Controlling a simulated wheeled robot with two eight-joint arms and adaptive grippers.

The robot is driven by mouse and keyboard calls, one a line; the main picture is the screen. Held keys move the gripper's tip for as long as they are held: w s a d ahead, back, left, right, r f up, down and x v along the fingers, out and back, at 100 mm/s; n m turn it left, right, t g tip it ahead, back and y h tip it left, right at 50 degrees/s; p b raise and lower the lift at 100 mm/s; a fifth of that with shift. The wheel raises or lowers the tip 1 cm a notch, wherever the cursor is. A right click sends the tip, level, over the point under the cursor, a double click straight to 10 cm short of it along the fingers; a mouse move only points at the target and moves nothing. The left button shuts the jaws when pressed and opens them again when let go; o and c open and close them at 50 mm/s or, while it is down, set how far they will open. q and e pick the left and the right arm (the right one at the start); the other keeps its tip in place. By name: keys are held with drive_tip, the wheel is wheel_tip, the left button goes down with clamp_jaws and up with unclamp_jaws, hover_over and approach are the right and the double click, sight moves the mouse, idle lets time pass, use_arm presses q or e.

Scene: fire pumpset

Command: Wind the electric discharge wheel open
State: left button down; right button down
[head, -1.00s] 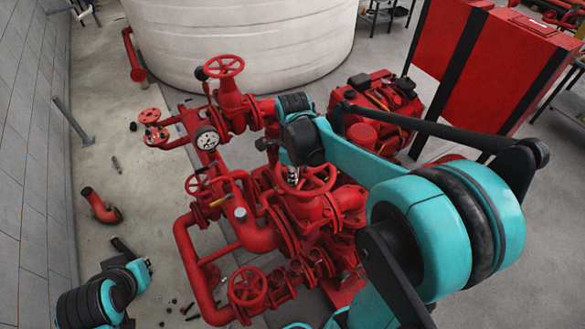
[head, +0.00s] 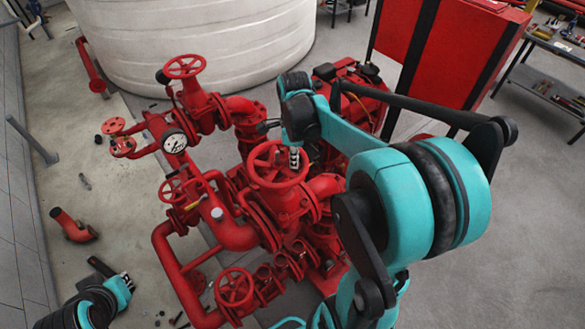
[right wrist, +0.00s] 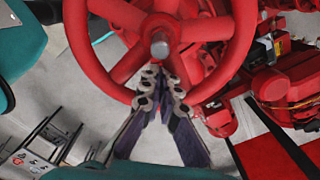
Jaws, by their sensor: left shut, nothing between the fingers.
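A red handwheel (head: 262,175) sits on a red valve in the middle of the pumpset in the head view. My right gripper (head: 294,160) reaches down over its right side. In the right wrist view this wheel (right wrist: 76,45) fills the top, with a grey hub bolt at its centre. The fingers of my right gripper (right wrist: 162,84) lie across the near rim, tips just below the hub. The tips are close together; I cannot tell whether they grip a spoke or rim. My left gripper (head: 128,282) is shut and empty at lower left, away from the wheels.
Other red handwheels stand at the upper left (head: 185,58), left (head: 165,183) and bottom (head: 234,302). A pressure gauge (head: 174,143) is near the left pipes. A white tank (head: 200,40) and red cabinet (head: 455,45) stand behind. Floor at left holds loose fittings.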

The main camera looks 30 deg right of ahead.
drive_tip(key=w, duration=0.3)
drive_tip(key=w+b, duration=0.1)
drive_tip(key=w, duration=0.1)
drive_tip(key=shift+w+a, duration=0.25)
drive_tip(key=shift+a, duration=0.15)
drive_tip(key=shift+w+a, duration=0.35)
drive_tip(key=shift+a, duration=0.2)
drive_tip(key=shift+s+d, duration=0.15)
drive_tip(key=shift+d, duration=0.15)
drive_tip(key=shift+s+d+r, duration=0.1)
drive_tip(key=shift+r, duration=0.15)
wheel_tip(320, 180, up, 8)
drive_tip(key=p, duration=0.5)
drive_tip(key=shift+f, duration=0.25)
